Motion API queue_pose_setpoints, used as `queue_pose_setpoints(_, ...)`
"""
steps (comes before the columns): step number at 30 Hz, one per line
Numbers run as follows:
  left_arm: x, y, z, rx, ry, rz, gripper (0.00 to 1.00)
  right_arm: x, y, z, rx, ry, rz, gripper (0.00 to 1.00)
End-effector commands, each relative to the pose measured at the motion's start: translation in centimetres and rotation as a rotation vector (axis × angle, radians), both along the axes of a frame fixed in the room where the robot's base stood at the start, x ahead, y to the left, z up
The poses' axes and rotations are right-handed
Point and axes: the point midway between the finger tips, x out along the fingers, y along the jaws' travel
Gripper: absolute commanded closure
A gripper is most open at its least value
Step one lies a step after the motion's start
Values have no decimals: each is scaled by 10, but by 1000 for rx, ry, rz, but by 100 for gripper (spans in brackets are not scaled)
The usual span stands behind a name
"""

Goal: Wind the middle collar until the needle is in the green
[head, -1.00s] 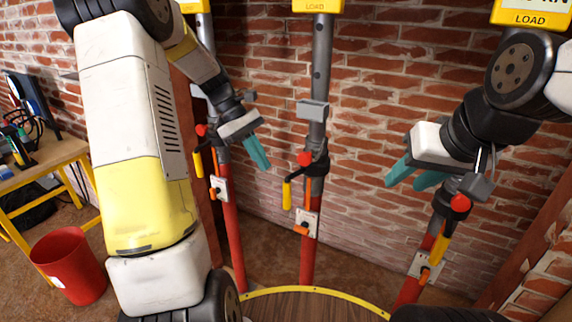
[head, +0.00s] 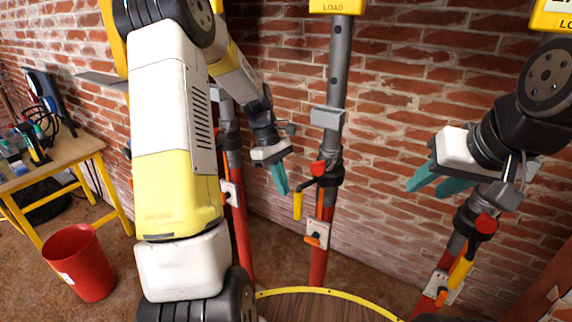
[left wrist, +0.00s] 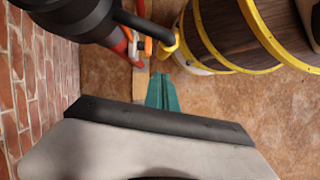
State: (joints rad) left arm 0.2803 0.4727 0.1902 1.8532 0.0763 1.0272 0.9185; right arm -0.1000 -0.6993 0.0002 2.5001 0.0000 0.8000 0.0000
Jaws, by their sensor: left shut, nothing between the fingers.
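The middle prop is a grey tube over a red post (head: 318,268), with a dark collar (head: 328,172) partway up. The collar has a red knob (head: 318,168) and a crank with a hanging yellow handle (head: 297,206). Its yellow LOAD box (head: 338,6) is cut off at the top, so the needle is hidden. My left gripper (head: 280,178) is shut and empty, just left of the crank, fingertips pointing down near the yellow handle. Its teal fingers (left wrist: 162,92) show together in the left wrist view, below a yellow part. My right gripper (head: 440,182) is open and empty at right.
A left prop (head: 240,245) is partly behind my left arm. A right prop with its own collar (head: 472,220) stands below my right gripper. A brick wall (head: 400,120) is close behind. A round wooden top with yellow rim (head: 330,292) is in front; a red bin (head: 78,262) stands left.

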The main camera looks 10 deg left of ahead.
Motion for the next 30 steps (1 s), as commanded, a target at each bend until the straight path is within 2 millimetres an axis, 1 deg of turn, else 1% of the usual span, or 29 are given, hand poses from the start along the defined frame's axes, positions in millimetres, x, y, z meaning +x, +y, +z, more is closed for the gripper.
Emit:
queue_pose_setpoints(1,-4,-6,0,0,0,-1,100,0,0,0,0,-1,0,62)
queue_pose_setpoints(3,-7,-12,0,0,0,-1,100,0,0,0,0,-1,0,62)
queue_pose_setpoints(6,-10,-17,0,0,0,0,100,0,0,0,0,-1,0,62)
queue_pose_setpoints(18,-12,-19,1,1,1,8,100,0,0,0,0,-1,0,62)
queue_pose_setpoints(25,-29,-33,1,0,1,167,100,0,0,0,0,-1,0,62)
queue_pose_setpoints(30,-30,-35,0,-1,1,199,100,0,0,0,0,-1,0,62)
